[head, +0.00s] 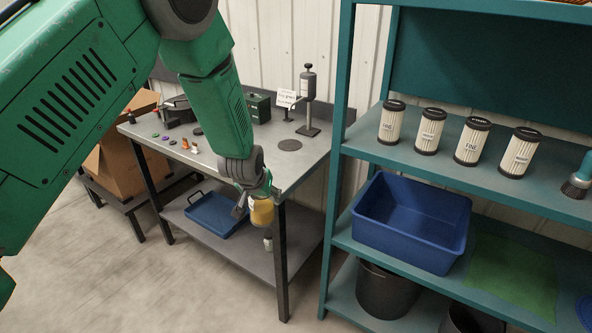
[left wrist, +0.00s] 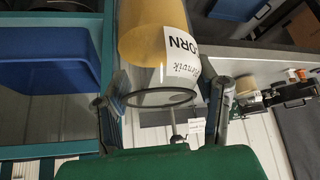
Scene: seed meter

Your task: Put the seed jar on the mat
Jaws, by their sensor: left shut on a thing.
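The seed jar (head: 262,213) is a clear jar of yellow-gold seed. My left gripper (head: 257,195) is shut on it and holds it in the air in front of the workbench's front right corner. In the left wrist view the jar (left wrist: 150,35) sits between the two fingers (left wrist: 165,105), with a white label reading "CORN". A green mat (head: 512,277) lies flat on the middle shelf of the teal rack, to the right of the jar. A dark round pad (head: 289,145) lies on the workbench top. My right gripper is not in view.
A blue bin (head: 412,222) stands on the shelf left of the green mat. Several black-capped filter cylinders (head: 430,130) stand on the shelf above. A rack upright (head: 340,140) stands between the workbench (head: 250,165) and the shelves. A grey press-like stand (head: 308,100) is at the bench's back.

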